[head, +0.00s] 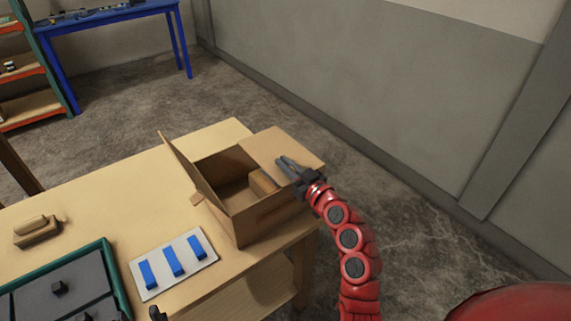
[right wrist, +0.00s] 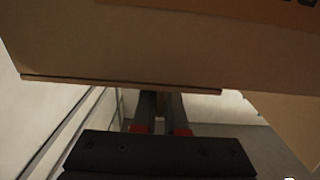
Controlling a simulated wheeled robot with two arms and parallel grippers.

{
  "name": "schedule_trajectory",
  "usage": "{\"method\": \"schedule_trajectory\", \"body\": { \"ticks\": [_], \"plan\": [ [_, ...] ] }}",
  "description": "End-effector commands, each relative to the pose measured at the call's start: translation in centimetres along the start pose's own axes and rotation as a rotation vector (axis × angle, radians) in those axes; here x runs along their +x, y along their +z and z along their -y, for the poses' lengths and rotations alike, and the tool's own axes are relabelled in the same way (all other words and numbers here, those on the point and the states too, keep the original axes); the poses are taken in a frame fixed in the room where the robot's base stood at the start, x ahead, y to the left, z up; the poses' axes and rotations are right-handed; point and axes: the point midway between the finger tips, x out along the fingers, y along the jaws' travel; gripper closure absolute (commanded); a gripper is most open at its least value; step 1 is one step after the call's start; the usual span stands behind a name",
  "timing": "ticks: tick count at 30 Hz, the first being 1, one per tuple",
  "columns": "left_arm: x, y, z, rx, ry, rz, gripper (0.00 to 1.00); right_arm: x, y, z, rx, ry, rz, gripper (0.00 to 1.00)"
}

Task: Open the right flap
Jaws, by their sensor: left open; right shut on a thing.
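An open cardboard box (head: 262,219) stands at the right end of the wooden table. Its right flap (head: 283,145) is folded outward, lying nearly flat past the box's far right side. My right gripper (head: 283,163) is at this flap's near edge, shut on it. In the right wrist view the fingers (right wrist: 161,108) meet the edge of a cardboard panel (right wrist: 130,50); the fingertips are hidden. The left flap (head: 181,165) stands up, tilted outward. Dark tips of my left gripper (head: 118,315) show at the bottom edge, open and apart from the box.
A white plate with blue bars (head: 174,264), a green-framed console (head: 58,283) and a tan brush-like block (head: 37,232) are on the table (head: 120,205). A grey wall (head: 390,90) rises beyond the floor.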

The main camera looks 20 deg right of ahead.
Motion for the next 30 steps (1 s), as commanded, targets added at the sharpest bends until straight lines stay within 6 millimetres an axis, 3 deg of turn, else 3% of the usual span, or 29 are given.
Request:
{"method": "schedule_trajectory", "body": {
  "ticks": [22, 30],
  "plan": [
    [0.0, 0.0, 0.0, 0.000, 0.000, 0.000, 0.50, 0.0, -0.1, 0.0, 0.006, 0.001, 0.000, 1.00],
    [0.3, -0.1, 0.0, 0.000, 0.000, 0.000, 0.50, 0.0, -1.2, -0.4, 0.094, 0.002, -0.003, 1.00]
  ]
}}
